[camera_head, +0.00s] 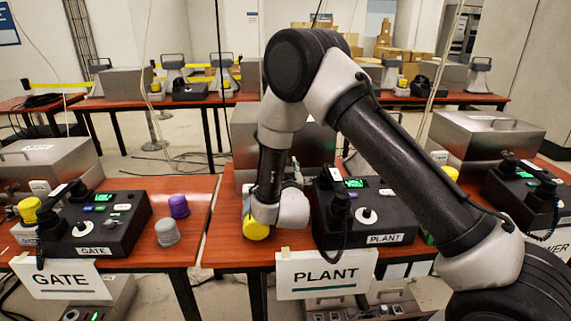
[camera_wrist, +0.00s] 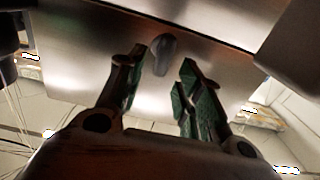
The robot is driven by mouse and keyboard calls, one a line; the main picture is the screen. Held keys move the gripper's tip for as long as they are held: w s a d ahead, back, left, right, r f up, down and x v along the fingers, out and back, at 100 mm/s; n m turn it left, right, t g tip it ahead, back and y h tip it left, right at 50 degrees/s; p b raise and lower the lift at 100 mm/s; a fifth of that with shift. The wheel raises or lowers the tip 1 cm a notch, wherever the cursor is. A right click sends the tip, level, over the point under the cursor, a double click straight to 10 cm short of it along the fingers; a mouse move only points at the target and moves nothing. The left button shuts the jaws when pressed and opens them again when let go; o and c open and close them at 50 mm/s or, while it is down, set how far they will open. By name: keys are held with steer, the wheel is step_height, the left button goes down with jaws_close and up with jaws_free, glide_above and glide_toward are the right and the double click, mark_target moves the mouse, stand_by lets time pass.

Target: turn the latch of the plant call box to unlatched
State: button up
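The plant call box (camera_head: 318,146) is a brushed-metal box at the back of the middle table, partly hidden behind my arm. Its front face (camera_wrist: 90,60) fills much of the wrist view. The latch (camera_wrist: 162,54) is a small dark grey knob on that face, elongated and roughly upright in the wrist view. My gripper (camera_wrist: 160,78) is open, with its two green-padded fingers on either side below the latch. The latch shows in the gap near the fingertips; I cannot tell whether either finger touches it. In the head view the latch is hidden.
The black plant phone console (camera_head: 368,213) stands right of my wrist, behind the PLANT sign (camera_head: 325,273). A yellow object (camera_head: 256,229) sits close below my wrist. The gate console (camera_head: 97,226) with purple (camera_head: 179,206) and grey (camera_head: 167,232) cups is on the left table.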

steer(key=shift+w, duration=1.5)
jaws_close()
